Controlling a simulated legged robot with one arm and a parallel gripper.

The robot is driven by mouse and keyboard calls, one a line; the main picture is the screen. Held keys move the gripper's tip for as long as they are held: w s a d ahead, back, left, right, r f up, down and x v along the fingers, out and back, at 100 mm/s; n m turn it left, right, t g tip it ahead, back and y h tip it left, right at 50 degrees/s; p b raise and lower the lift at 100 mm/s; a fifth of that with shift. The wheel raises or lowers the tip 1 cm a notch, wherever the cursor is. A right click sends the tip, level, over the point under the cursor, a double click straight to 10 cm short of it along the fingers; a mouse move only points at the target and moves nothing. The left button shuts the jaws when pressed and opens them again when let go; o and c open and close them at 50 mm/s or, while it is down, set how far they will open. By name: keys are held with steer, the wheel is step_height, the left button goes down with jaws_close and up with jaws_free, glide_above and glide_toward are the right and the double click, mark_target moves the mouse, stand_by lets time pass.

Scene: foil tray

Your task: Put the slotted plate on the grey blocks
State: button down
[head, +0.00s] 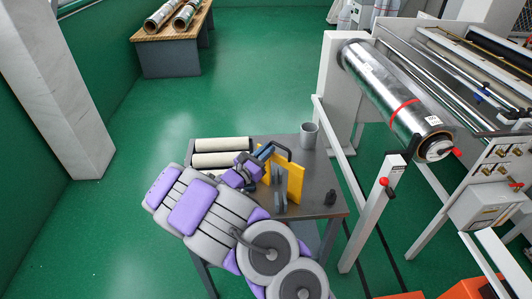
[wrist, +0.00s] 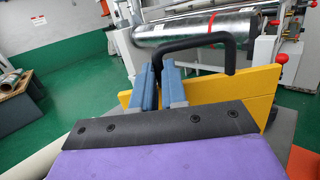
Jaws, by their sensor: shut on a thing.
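The slotted plate is a yellow upright panel (head: 295,182) with a black handle (head: 274,146) on top. It also shows in the wrist view (wrist: 230,88), beyond my fingers. My gripper (head: 264,152) has its blue-grey fingers (wrist: 158,70) shut on the handle's near-left end. The grey blocks (head: 280,203) stand upright on the table, close against the plate in the head view; another grey piece (head: 278,174) shows beside the plate's face. The plate's lower edge is partly hidden, so I cannot tell whether it rests on the blocks. Its slots are not clear.
The dark grey table (head: 322,190) also holds cream rolls (head: 221,145) at the back left, a grey cup (head: 309,134) at the back right and a small black object (head: 330,198) near the right edge. A roller machine (head: 395,95) stands to the right.

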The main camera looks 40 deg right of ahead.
steer(key=shift+a+r, duration=0.1)
steer(key=shift+r, duration=0.05)
steer(key=c, duration=1.2)
jaws_free()
steer(key=shift+d, duration=0.25)
steer(key=shift+o, duration=0.2)
